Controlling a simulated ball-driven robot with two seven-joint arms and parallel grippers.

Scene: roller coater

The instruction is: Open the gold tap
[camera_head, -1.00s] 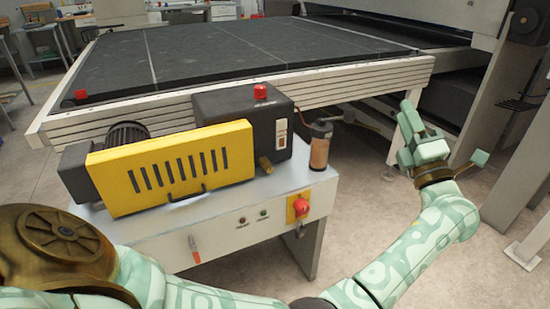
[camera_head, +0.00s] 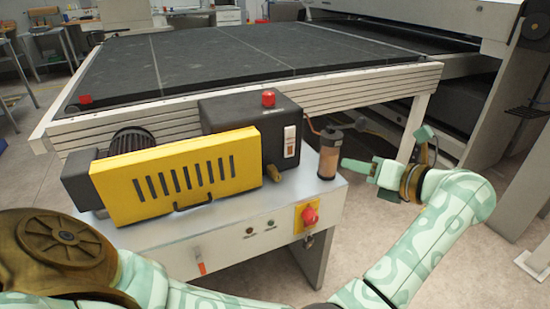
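The gold tap (camera_head: 273,173) is a small brass fitting at the lower right corner of the yellow-fronted unit, just above the white cabinet's top. My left gripper (camera_head: 350,165), pale green, is right of the cabinet with its fingers pointing left. Their tips are close to the brown canister and well apart from the tap. The fingers overlap in this view, so their opening cannot be made out. My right gripper is not in view.
A brown canister (camera_head: 328,158) with a black top stands between my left gripper and the tap. The yellow guard (camera_head: 180,172) and the black box (camera_head: 240,115) border the tap. A red knob (camera_head: 310,216) is on the cabinet front. A large dark conveyor (camera_head: 230,60) lies behind.

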